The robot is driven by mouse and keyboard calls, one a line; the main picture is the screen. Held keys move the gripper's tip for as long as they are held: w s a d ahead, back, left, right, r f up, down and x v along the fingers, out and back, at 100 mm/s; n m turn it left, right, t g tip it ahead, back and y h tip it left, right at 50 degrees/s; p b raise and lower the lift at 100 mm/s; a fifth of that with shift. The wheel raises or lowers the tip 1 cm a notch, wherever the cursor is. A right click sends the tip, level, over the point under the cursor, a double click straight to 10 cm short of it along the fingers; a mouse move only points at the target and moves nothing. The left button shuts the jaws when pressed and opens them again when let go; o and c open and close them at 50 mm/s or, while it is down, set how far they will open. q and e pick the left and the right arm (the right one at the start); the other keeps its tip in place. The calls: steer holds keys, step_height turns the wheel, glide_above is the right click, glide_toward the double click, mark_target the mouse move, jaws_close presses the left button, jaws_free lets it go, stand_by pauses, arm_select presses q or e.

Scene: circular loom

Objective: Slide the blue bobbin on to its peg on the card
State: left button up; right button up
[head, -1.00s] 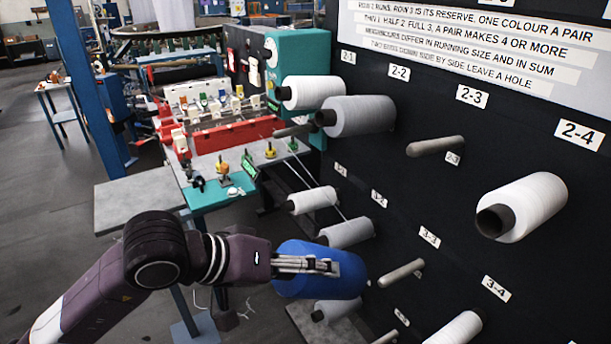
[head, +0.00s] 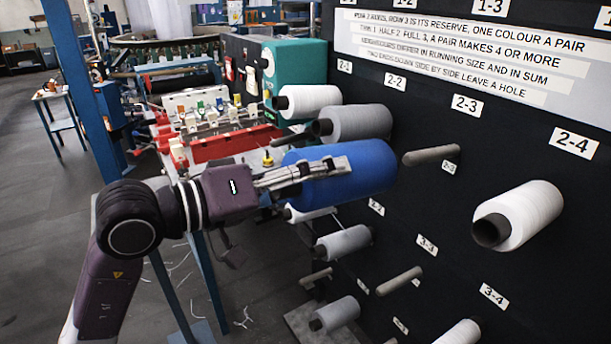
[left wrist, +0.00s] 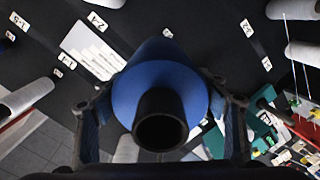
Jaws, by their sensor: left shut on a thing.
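The blue bobbin (head: 365,178) is held by my left gripper (head: 325,170), whose fingers are shut on its sides. In the left wrist view the bobbin (left wrist: 150,88) sits between both fingers (left wrist: 160,125), its dark hollow core end facing the camera. The card is a black upright panel (head: 455,235) with labelled pegs. In the head view, the bobbin's far end is just left of the tip of a bare peg (head: 432,155) below label 2-3, with a small visible gap. The depth between them is hard to tell. My right gripper is not in view.
A grey bobbin (head: 360,123) and a white one (head: 312,100) sit close behind the blue one. Another white bobbin (head: 525,215) is at right. Another bare peg (head: 400,281) is below. A machine with a red front (head: 235,143) stands behind at left.

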arm_select(q)
steer(key=shift+w+d+r+p, duration=0.2)
steer(key=shift+w+d+p, duration=0.15)
steer(key=shift+w+d, duration=0.15)
steer(key=shift+w+d+f, duration=0.1)
steer(key=shift+d, duration=0.15)
steer(key=shift+f+b, duration=0.15)
steer(key=shift+b, duration=0.45)
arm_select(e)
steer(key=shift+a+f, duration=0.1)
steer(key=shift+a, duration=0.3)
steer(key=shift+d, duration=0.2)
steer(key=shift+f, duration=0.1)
arm_select(q)
steer(key=shift+b, duration=0.5)
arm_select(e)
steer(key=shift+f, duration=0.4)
